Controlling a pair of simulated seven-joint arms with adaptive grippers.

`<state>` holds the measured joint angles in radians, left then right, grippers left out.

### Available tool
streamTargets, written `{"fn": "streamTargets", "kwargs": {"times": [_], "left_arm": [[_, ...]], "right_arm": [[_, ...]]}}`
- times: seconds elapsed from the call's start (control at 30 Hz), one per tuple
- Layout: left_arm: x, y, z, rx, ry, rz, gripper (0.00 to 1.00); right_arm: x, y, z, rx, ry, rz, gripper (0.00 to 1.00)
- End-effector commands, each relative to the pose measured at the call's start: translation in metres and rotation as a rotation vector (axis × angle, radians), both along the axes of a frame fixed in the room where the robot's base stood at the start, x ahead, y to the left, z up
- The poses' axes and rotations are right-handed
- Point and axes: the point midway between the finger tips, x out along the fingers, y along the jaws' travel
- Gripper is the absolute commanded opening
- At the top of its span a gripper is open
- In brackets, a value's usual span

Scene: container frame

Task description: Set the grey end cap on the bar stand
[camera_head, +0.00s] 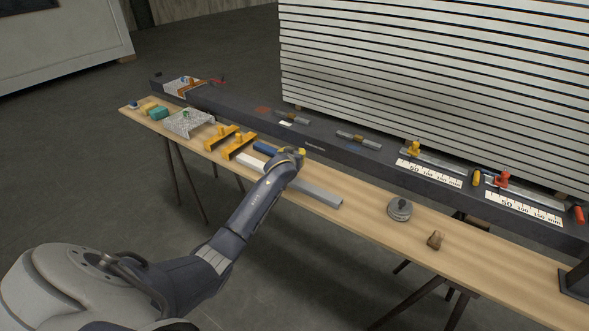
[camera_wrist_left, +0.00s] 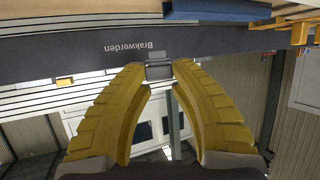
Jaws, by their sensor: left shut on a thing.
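My left gripper (camera_head: 299,153) is above the back edge of the wooden table, beside the dark beam (camera_head: 320,149). In the left wrist view its yellow fingers (camera_wrist_left: 159,72) are shut at the tips on a small grey piece, which looks like the grey end cap (camera_wrist_left: 159,70). The cap shows in front of the beam's lettered side (camera_wrist_left: 90,48); I cannot tell whether it touches it. In the head view the cap is not clearly visible. A long grey bar (camera_head: 315,194) lies on the table below the gripper; I cannot tell which thing is the bar stand. My right gripper is not in view.
Orange brackets (camera_head: 238,146) and a blue block (camera_head: 266,149) lie left of the gripper. A round grey weight (camera_head: 399,209) and a small brown lump (camera_head: 436,240) lie to the right. White slats rise behind the beam. The table's front right stretch is largely clear.

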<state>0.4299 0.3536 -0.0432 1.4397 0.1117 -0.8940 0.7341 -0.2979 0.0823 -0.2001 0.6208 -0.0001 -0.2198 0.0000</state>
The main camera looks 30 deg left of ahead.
Motion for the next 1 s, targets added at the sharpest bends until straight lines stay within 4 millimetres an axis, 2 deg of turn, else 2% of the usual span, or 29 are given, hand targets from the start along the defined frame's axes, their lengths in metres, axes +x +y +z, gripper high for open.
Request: {"fn": "streamTargets", "kwargs": {"times": [0.1,0.37,0.7,1.0], "left_arm": [[0.000,0.000,-0.017,0.001,0.002,-0.001,0.09],[0.000,0.000,-0.031,-0.001,-0.001,0.000,0.09],[0.000,0.000,-0.068,0.001,0.000,0.000,0.09],[0.000,0.000,-0.073,0.001,-0.001,-0.001,0.09]], "right_arm": [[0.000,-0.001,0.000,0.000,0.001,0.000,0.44],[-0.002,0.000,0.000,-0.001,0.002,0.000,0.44],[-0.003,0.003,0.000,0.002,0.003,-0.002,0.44],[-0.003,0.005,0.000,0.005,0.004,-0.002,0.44]]}}
